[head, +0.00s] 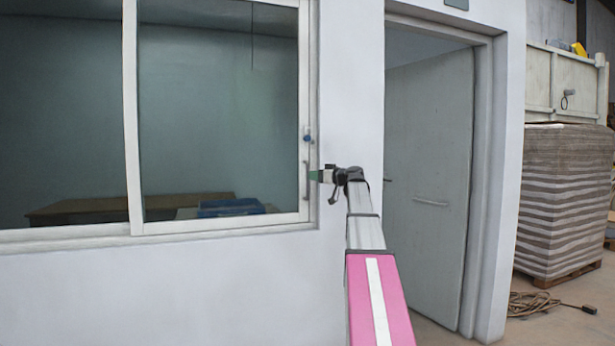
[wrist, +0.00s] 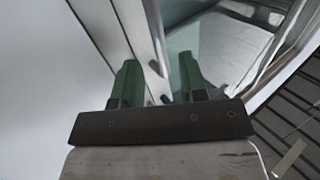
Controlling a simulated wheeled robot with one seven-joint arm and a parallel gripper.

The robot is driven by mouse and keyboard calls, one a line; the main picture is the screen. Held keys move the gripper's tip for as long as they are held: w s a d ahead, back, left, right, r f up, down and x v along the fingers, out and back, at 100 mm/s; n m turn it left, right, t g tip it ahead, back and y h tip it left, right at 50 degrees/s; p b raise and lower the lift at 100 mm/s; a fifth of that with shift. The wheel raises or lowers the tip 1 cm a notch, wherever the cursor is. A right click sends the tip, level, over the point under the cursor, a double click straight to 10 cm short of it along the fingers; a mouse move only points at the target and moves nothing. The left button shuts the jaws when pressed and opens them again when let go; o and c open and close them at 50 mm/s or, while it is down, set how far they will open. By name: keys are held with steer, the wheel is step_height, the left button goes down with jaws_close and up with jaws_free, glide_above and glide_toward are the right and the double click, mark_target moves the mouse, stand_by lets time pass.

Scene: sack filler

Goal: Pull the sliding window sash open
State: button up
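The sliding window sash (head: 304,80) is a white-framed pane in the left of the head view. A small blue-tipped latch (head: 308,138) sits on its right stile, with a slim upright handle (head: 306,180) below. My gripper (head: 314,176) is at the handle's height, right beside the stile. In the wrist view my gripper (wrist: 158,72) shows two green fingers spread apart, with a white frame edge (wrist: 138,40) passing between and beyond them. A small blue bit shows low between the fingers. I cannot tell whether either finger touches the handle.
A grey door (head: 430,190) stands right of my arm in a white wall. Beyond it are a wrapped pallet stack (head: 562,200) and a coiled rope (head: 535,303) on the floor. Behind the glass is a brown table (head: 85,209) with blue items on or near it.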

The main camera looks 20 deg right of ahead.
steer(key=shift+x, duration=2.45)
jaws_close()
